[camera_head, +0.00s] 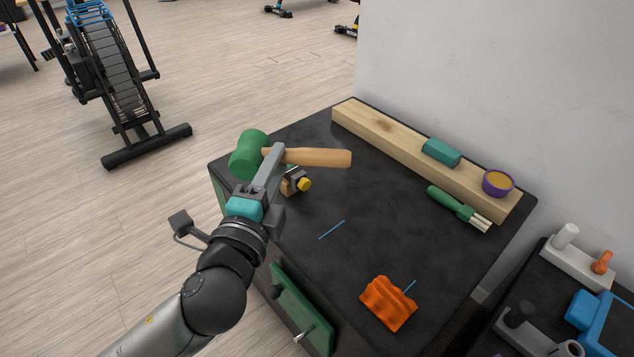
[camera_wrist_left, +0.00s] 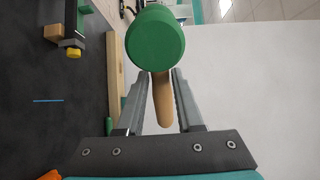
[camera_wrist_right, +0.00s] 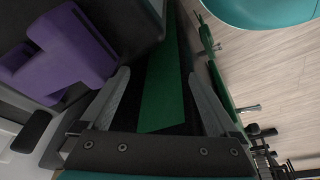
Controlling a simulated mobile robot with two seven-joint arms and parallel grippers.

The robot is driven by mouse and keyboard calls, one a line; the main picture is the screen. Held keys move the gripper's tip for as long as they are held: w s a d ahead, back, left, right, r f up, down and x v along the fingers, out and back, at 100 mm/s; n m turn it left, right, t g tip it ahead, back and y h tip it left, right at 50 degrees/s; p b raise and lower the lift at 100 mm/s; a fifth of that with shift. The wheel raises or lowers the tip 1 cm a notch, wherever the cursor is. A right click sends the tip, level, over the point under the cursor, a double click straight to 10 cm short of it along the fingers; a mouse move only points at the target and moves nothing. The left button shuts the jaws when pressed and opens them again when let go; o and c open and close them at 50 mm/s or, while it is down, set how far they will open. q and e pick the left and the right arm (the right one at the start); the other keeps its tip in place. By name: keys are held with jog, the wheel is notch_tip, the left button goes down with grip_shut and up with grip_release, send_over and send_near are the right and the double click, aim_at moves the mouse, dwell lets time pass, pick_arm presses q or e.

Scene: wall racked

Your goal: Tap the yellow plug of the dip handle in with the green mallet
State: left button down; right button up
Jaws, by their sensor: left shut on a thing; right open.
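The green mallet (camera_head: 249,155) has a green head and a wooden handle. My left gripper (camera_head: 270,160) is shut on the handle near the head and holds it above the black table top, the handle pointing right. In the left wrist view the mallet head (camera_wrist_left: 155,38) fills the top middle. The dip handle (camera_head: 291,180) lies just beyond and below the mallet, partly hidden by my gripper. Its yellow plug (camera_head: 304,184) faces right and is apart from the mallet; the yellow plug also shows in the left wrist view (camera_wrist_left: 74,53). My right gripper (camera_wrist_right: 158,76) is open and empty.
A green brush (camera_head: 460,208) and an orange cloth (camera_head: 388,303) lie on the table (camera_head: 400,230). A purple object (camera_wrist_right: 65,58) is near my right gripper.

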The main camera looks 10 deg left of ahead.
pick_arm(q)
jog(key=shift+s+f, duration=0.1)
jog(key=shift+f, duration=0.05)
pick_arm(e)
jog(key=shift+w+d+f, duration=0.3)
jog(key=shift+w+d, duration=0.1)
jog(key=shift+d, duration=0.1)
jog(key=shift+a, duration=0.15)
pick_arm(q)
jog(key=shift+s+d, duration=0.4)
jog(key=shift+d, duration=0.3)
jog(key=shift+s+d, duration=0.35)
jog(key=shift+d, duration=0.3)
jog(key=shift+s+d, duration=0.4)
jog(key=shift+d, duration=0.3)
pick_arm(e)
jog(key=shift+s+a+r, duration=0.25)
jog(key=shift+s+a, duration=0.05)
